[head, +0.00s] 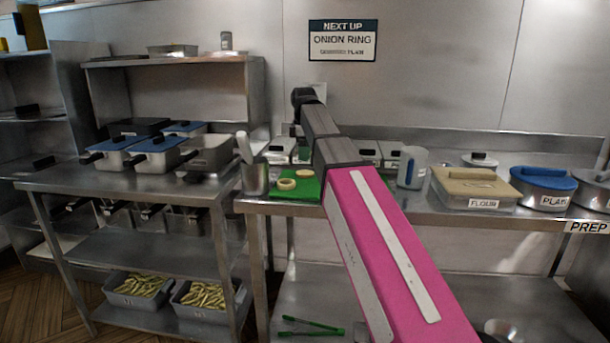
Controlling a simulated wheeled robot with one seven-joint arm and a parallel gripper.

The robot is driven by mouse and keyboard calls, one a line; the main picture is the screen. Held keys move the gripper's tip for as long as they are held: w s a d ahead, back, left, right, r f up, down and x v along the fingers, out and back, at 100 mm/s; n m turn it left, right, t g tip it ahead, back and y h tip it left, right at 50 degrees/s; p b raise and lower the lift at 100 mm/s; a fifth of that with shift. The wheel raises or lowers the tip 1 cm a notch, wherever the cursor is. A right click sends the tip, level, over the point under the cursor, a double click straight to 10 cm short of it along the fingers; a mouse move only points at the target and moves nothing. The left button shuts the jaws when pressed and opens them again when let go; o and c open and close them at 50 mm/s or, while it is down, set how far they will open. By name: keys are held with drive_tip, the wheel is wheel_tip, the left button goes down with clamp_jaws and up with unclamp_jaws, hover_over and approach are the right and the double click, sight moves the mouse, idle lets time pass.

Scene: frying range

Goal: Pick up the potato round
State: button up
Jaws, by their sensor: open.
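Two small pale yellow rounds lie on a green board (297,192) at the left end of the prep counter. The nearer round (287,184) lies at the left. The other round (304,174) lies behind it and to the right. I cannot tell for sure which is the potato round; the nearer one looks ring-like. My arm reaches up from the lower right, past the right side of the board, to a dark joint in front of the wall. My gripper's fingers cannot be made out, and the arm covers part of the counter behind it.
A steel pot with a utensil (255,178) stands left of the board. Blue-lidded fryers (157,153) stand on the left counter. Green tongs (312,328) lie below.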

sight(304, 172)
drive_tip(key=shift+f, duration=3.55)
drive_tip(key=c, duration=0.8)
